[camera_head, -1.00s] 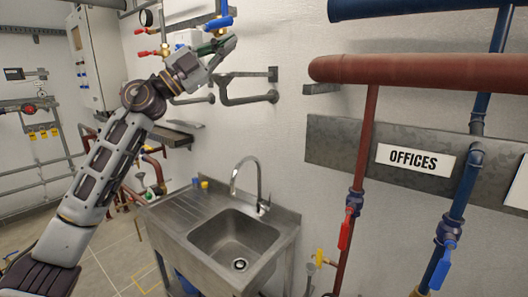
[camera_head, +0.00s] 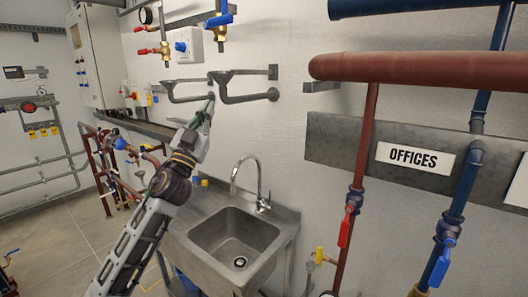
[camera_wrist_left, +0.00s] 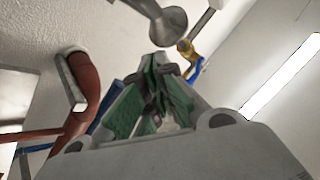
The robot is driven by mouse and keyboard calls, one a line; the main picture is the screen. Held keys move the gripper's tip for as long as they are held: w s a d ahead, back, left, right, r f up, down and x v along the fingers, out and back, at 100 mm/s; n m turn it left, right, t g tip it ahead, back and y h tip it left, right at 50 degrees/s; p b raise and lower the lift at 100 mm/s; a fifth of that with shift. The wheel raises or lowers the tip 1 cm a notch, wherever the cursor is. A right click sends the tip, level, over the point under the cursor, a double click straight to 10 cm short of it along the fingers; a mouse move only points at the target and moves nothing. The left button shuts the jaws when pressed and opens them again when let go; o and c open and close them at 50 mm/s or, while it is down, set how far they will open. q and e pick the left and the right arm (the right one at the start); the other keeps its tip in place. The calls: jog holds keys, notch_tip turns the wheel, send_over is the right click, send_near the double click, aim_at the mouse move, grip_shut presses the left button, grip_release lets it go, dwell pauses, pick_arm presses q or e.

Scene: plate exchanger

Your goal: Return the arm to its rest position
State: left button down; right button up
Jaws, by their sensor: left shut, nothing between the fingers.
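My left gripper (camera_head: 208,101) is shut and empty in the head view. It points up in front of the white wall, just below the grey wall brackets (camera_head: 232,99) and above the left part of the sink unit. I cannot tell whether it touches a bracket. In the left wrist view, its green-padded fingers (camera_wrist_left: 165,82) meet with nothing between them. My left arm comes in from the bottom left. My right gripper is out of view.
A steel sink (camera_head: 238,237) with a curved tap (camera_head: 247,173) stands below. Blue- and red-handled valves hang at the upper left. Red pipe (camera_head: 420,72) and blue pipes run on the right by the OFFICES sign (camera_head: 415,160). Wall between brackets and tap is clear.

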pick_arm(q)
jog(key=s+a+f+n+g+y, duration=0.3)
jog(key=f+y, duration=0.1)
jog(key=f, duration=0.8)
jog(key=s+a+f+n+g+y, duration=0.2)
jog(key=f+n+g+y, duration=0.15)
jog(key=f, duration=0.95)
jog(key=s+a+f+n+g+y, duration=0.3)
jog(key=f+y, duration=0.1)
jog(key=f, duration=0.8)
jog(key=s+d+f+m+g+h, duration=0.1)
jog(key=s+f+g, duration=0.5)
jog(key=s+f, duration=0.6)
jog(key=s+f+m+g+h, duration=0.1)
jog(key=s+f+g, duration=0.65)
jog(key=s, duration=0.85)
notch_tip(320, 180, down, 34)
jog(key=s, duration=0.3)
jog(key=s+a+f, duration=0.2)
jog(key=s+f, duration=0.8)
jog(key=s, duration=0.1)
jog(key=s+a+f, duration=0.1)
jog(key=s+f, duration=0.9)
jog(key=s, duration=0.1)
jog(key=shift+a+m, duration=0.35)
